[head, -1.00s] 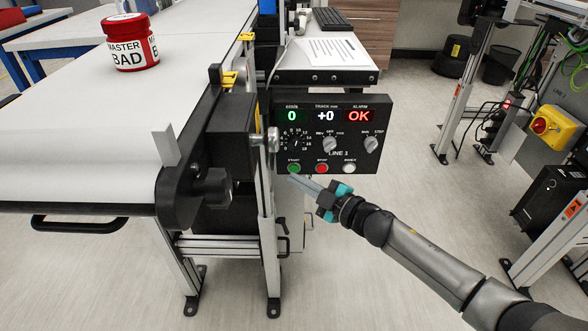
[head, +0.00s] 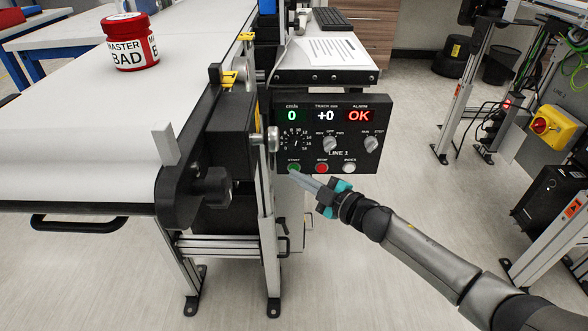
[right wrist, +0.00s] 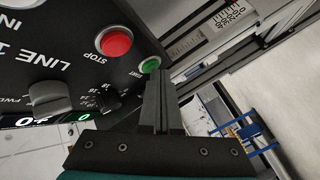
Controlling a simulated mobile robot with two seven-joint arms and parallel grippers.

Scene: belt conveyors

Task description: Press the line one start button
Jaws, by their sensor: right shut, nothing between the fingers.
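The line one control panel (head: 345,160) is a black box marked LINE 1. Its green START button (head: 293,167) is at the lower left, and it also shows in the right wrist view (right wrist: 150,65). My right gripper (head: 292,173) is shut and empty. Its fingertips are right at the START button and overlap its lower edge in the head view. In the right wrist view the closed fingers (right wrist: 158,74) point at the button; I cannot tell whether they touch it. My left gripper is not in view.
A red STOP button (head: 321,168) and a white INDEX button (head: 349,168) sit beside START. Dials are above, with displays reading 0, +0 and OK. A red-lidded jar (head: 132,45) stands on the white belt (head: 70,120).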

